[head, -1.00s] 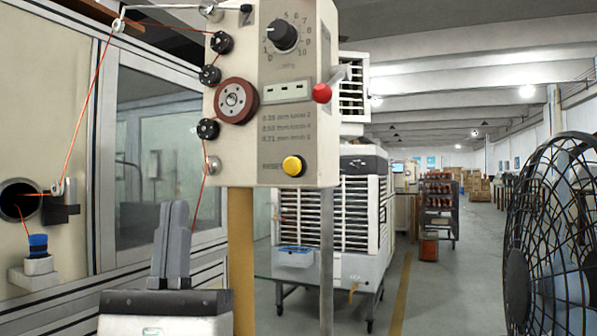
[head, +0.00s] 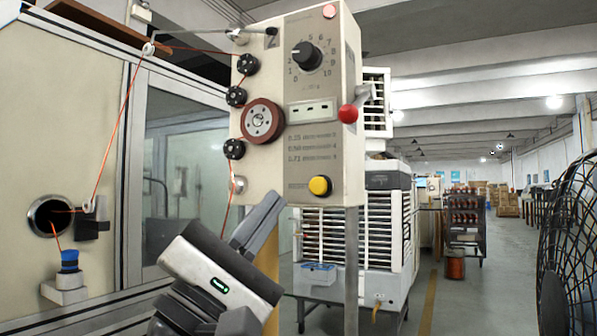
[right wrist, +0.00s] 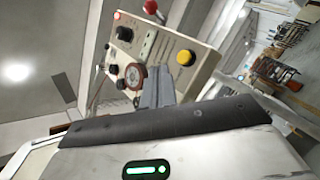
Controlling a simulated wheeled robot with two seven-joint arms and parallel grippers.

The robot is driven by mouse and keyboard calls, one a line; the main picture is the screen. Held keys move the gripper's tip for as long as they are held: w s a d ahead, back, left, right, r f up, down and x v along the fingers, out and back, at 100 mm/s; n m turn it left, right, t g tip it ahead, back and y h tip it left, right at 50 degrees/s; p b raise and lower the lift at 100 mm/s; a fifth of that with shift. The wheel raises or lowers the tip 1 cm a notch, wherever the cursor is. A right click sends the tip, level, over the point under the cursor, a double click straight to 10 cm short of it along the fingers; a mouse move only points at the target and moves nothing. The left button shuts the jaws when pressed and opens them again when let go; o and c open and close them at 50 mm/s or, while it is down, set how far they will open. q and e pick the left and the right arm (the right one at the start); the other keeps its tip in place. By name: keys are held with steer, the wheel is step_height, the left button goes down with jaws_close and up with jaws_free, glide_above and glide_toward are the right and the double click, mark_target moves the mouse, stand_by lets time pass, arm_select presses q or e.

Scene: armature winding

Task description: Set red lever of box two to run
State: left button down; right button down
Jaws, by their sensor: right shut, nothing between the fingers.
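The cream control box (head: 285,165), marked with a 2, stands on posts in the middle of the head view. Its red lever knob (head: 348,113) sticks out at the right edge, on a grey arm that slants up to the right. In the right wrist view the red knob (right wrist: 150,7) shows at the top edge of the tilted box (right wrist: 165,45). My right gripper (head: 272,204) is shut and empty, tilted up to the right, below the box's lower left in the picture and apart from the lever. Its fingers (right wrist: 157,78) overlap the box's lower part in the wrist view. My left gripper is out of view.
The box carries a black dial (head: 306,56), a yellow button (head: 320,185) and a brown wheel (head: 262,121) with black pulleys. Orange wire runs at left to a blue-topped spool (head: 69,260). A black fan (head: 570,245) stands at right. A white cooler (head: 385,230) is behind.

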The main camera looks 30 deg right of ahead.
mark_target(358, 102)
steer(key=p+x, duration=0.2)
steer(key=x, duration=0.6)
steer(key=shift+d+r, duration=0.15)
steer(key=shift+r, duration=0.3)
steer(key=s, duration=0.1)
steer(key=s+d+r+p, duration=0.1)
steer(key=shift+s+r, duration=0.3)
steer(key=shift+r, duration=0.05)
steer(key=shift+s+r, duration=0.1)
steer(key=shift+s, duration=0.3)
steer(key=shift+p, duration=0.3)
